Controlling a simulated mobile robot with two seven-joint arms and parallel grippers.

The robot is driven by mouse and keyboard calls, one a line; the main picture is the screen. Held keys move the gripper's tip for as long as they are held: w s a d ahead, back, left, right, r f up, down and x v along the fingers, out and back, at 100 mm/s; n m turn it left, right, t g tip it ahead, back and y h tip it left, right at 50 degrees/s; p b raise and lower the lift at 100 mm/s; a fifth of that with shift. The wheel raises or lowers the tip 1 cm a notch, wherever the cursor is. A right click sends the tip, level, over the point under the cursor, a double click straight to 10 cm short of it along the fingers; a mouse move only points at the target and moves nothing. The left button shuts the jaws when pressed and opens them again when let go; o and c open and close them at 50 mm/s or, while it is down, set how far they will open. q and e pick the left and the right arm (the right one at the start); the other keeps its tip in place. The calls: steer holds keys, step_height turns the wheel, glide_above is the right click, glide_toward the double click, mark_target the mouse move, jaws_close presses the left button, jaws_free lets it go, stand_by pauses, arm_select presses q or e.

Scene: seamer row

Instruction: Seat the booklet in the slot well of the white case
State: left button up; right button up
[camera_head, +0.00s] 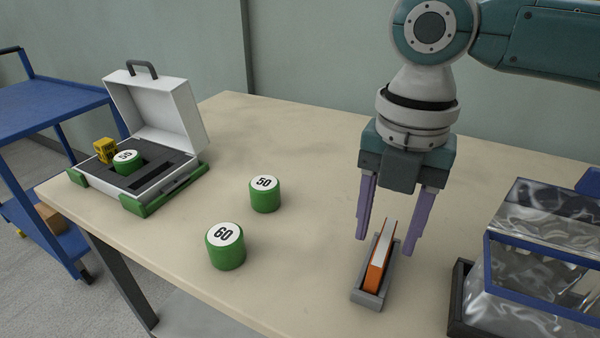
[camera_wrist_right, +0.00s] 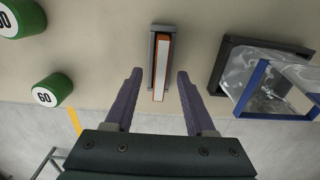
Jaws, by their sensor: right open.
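The orange and white booklet (camera_head: 380,262) stands on edge in a small grey holder (camera_head: 368,298) near the table's front edge. My right gripper (camera_head: 388,245) is open, its purple fingers pointing down on either side of the booklet, apart from it. In the right wrist view the booklet (camera_wrist_right: 160,68) lies ahead, between the lines of the two fingers (camera_wrist_right: 157,75). The white case (camera_head: 150,115) stands open at the table's left, with a dark insert (camera_head: 165,160) that has a narrow slot, a green cylinder (camera_head: 127,162) and a yellow block (camera_head: 105,149). My left gripper is not in view.
Two green cylinders, marked 50 (camera_head: 265,195) and 60 (camera_head: 226,246), stand between the case and the booklet. A clear, blue-edged box on a dark base (camera_head: 458,318) stands at the right. A blue cart (camera_head: 50,105) is beyond the table's left edge.

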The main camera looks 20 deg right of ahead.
step_height(320, 180, down, 2)
steer(key=shift+f, duration=0.25)
jaws_close()
stand_by(0.3)
